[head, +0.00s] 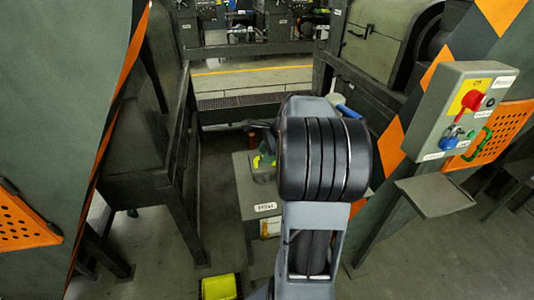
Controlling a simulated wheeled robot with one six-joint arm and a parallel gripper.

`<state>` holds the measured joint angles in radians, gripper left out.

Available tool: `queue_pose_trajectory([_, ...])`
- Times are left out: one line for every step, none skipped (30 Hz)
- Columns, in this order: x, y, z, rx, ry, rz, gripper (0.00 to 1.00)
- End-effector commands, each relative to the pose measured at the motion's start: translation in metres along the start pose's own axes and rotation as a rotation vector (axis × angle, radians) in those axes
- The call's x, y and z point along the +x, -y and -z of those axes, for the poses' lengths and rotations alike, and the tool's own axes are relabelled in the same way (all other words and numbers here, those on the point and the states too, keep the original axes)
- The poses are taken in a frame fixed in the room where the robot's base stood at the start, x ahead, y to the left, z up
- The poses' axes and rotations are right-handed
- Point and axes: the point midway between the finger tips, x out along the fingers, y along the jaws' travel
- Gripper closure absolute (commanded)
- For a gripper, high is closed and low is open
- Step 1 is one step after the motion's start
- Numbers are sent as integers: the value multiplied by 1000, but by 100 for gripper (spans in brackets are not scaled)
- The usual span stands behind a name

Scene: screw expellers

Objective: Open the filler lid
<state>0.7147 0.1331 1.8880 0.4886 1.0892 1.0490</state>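I cannot make out a filler lid for certain in the head view. My own arm, with its thick dark joint, fills the middle of the picture and hides what is behind it. A green and yellow object (263,168) sits on a grey labelled cabinet (247,196), partly hidden by the arm.
A control box (465,112) with a red button stands at right, above a small grey shelf (436,196). Orange perforated guards flank both sides. A dark metal frame (180,150) stands at left. A yellow item (218,287) lies low in front. Open floor (215,160) shows between the machines.

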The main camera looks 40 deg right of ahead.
Motion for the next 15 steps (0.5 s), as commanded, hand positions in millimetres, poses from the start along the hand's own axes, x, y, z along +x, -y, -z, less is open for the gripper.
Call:
queue_pose_trajectory([0,0,0,0,0,0,70])
queue_pose_trajectory([0,0,0,0,0,0,73])
queue_pose_trajectory([0,0,0,0,0,0,77])
queue_pose_trajectory([0,0,0,0,0,0,80])
queue_pose_trajectory([0,0,0,0,0,0,83])
queue_pose_trajectory([0,0,0,0,0,0,87])
queue_pose_trajectory([0,0,0,0,0,0,89])
queue_pose_trajectory([0,0,0,0,0,0,92])
queue_pose_trajectory([0,0,0,0,0,0,96])
queue_pose_trajectory([0,0,0,0,0,0,99])
queue_pose_trajectory([0,0,0,0,0,0,100])
queue_pose_trajectory([0,0,0,0,0,0,100])
queue_pose_trajectory([0,0,0,0,0,0,100])
queue_pose_trajectory([0,0,0,0,0,0,100])
queue_pose_trajectory([0,0,0,0,0,0,100])
